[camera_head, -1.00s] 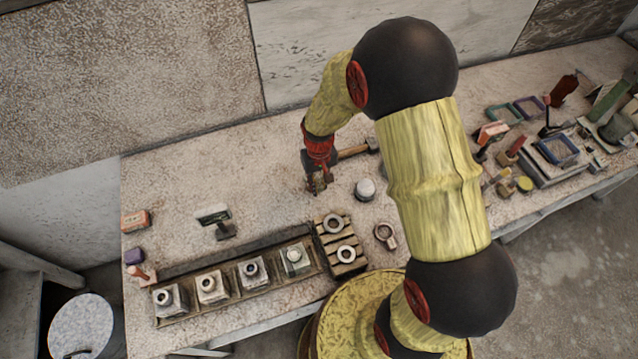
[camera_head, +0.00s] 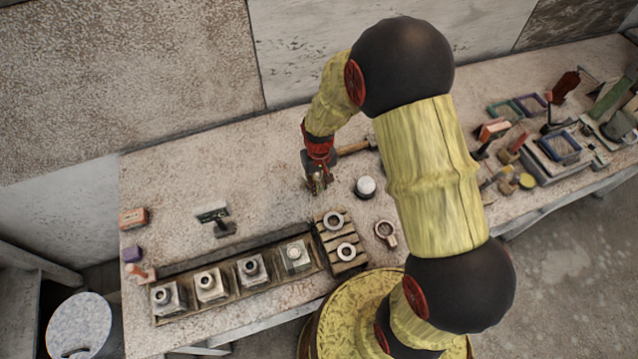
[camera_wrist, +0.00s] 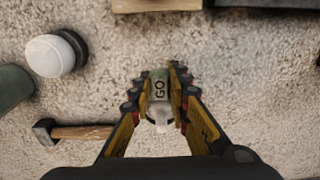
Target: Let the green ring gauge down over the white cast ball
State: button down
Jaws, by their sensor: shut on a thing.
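The white cast ball (camera_head: 366,186) sits in a dark round holder on the bench, right of my gripper (camera_head: 318,183) in the head view. In the wrist view the ball (camera_wrist: 50,54) is at the upper left, apart from my gripper (camera_wrist: 160,88). My jaws are shut on a pale green piece marked GO, the handle of the green ring gauge (camera_wrist: 159,86). Its ring is hard to make out; a pale shape and a dark curve show below the handle between the fingers. In the head view the gauge is mostly hidden by the gripper.
A hammer (camera_head: 355,148) lies behind the ball. A slatted wooden block (camera_head: 341,257) with two rings and a tray (camera_head: 187,311) of several blocks stand in front. A loose ring with a handle (camera_head: 386,233) lies nearby. A green cylinder (camera_wrist: 12,88) is at the wrist view's left edge.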

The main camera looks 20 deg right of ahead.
jog(key=shift+f+b, duration=0.9)
jog(key=shift+f, duration=0.6)
jog(key=shift+r, duration=0.1)
dwell(1.1)
jog(key=shift+r+p, duration=3.8)
jog(key=shift+r, duration=1.65)
jog(key=shift+f, duration=0.1)
